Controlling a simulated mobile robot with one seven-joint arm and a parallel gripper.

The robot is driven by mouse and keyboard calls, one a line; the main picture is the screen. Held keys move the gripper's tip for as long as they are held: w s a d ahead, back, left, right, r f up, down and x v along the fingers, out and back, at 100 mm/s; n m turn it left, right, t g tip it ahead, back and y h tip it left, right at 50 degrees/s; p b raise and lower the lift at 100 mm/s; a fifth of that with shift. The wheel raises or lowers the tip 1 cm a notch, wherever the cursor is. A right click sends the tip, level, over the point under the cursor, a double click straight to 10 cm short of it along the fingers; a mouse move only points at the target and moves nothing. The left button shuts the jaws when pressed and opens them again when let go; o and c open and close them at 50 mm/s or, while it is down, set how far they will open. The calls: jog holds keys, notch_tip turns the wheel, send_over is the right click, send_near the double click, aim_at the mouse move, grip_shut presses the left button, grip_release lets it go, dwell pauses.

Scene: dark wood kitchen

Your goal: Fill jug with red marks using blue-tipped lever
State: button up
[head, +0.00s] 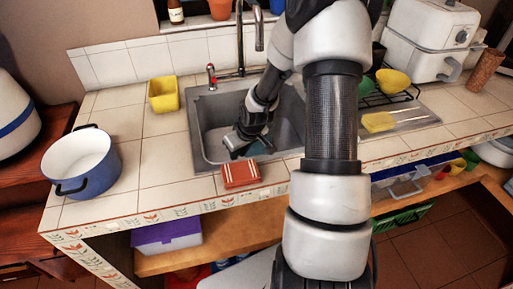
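The metal faucet (240,45) stands behind the grey sink (213,115). A red-tipped lever (211,75) is at its left. I see no blue-tipped lever; my arm covers the area right of the faucet. My gripper (247,148) points down over the front part of the sink basin. A small teal patch shows beside its fingers, too small to identify. I cannot make out a jug with red marks, and I cannot tell whether the fingers are open or shut on something.
Right of my arm are a yellow sponge (378,122) and a dish rack (385,97). The left counter has clear tiles.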

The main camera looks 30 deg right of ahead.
jog(key=shift+c, duration=0.2)
grip_shut()
jog(key=shift+r, duration=0.1)
dwell(1.0)
